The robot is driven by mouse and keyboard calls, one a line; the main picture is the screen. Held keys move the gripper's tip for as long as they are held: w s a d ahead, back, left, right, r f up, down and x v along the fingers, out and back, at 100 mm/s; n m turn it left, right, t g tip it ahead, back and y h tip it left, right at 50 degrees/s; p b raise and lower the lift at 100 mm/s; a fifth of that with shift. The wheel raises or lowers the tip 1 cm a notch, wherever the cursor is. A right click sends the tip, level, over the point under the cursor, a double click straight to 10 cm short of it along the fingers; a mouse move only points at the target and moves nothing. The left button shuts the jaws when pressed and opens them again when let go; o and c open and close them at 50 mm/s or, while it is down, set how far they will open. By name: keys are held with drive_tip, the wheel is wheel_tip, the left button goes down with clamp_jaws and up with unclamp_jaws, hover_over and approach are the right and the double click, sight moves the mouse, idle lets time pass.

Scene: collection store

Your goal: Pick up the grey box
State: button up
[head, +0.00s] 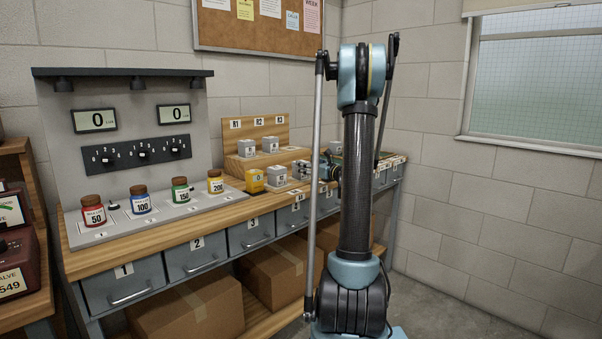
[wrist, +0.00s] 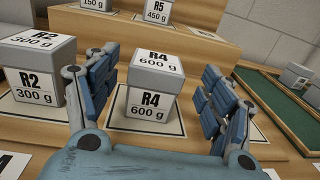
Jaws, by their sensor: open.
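Several grey boxes with white labels stand on the bench; I cannot tell which one is meant. The grey R4 600 g box (wrist: 149,103) is upright on a white pad in the wrist view, between the spread fingers of my gripper (wrist: 156,78). My gripper is open and holds nothing; I see no clear contact with the box. The grey R2 300 g box (wrist: 33,92) stands to the left, just outside the left finger. In the head view my gripper (head: 330,172) is at the bench, partly hidden behind my arm, beside the grey boxes (head: 277,176).
A wooden step (wrist: 135,28) behind holds more grey boxes, including one marked R5 (wrist: 162,12). A green tray (wrist: 278,100) with a wooden rim lies to the right.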

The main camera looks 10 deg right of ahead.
drive_tip(key=x, duration=0.5)
drive_tip(key=shift+a+r, duration=0.1)
drive_tip(key=shift+s, duration=0.1)
drive_tip(key=shift+c, duration=0.6)
drive_tip(key=c, duration=1.5)
drive_tip(key=shift+c, duration=0.2)
drive_tip(key=shift+r, duration=0.15)
